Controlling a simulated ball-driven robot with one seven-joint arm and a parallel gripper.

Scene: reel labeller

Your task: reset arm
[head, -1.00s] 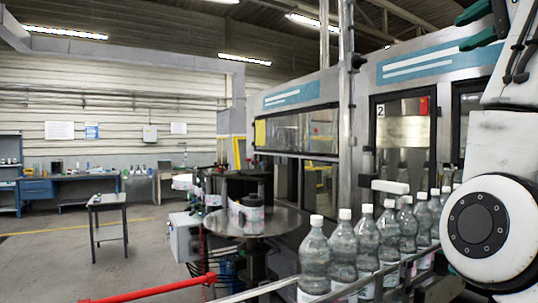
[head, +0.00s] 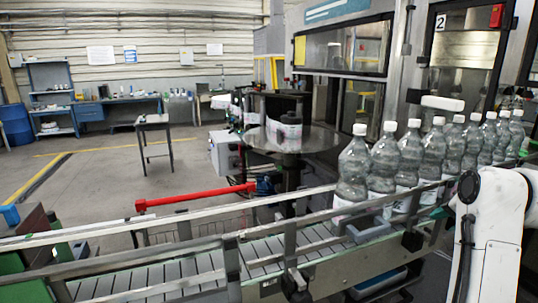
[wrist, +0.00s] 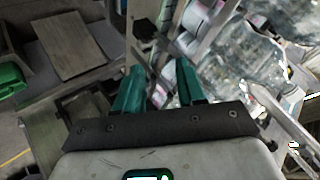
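My gripper (wrist: 158,88) shows in the wrist view with two green fingers. The fingers stand apart with a gap between them, and nothing is held in the gap. Clear bottles (wrist: 238,62) on the conveyor lie beyond the fingers at the upper right of that view. In the head view part of my white arm (head: 497,235) stands at the right edge, in front of the conveyor.
A row of several capped bottles (head: 382,160) stands on the conveyor behind metal guide rails (head: 130,230). A red bar (head: 195,196) sticks out beyond the rails. A small table (head: 153,123) stands on open floor at the left. The labelling machine (head: 345,48) fills the back right.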

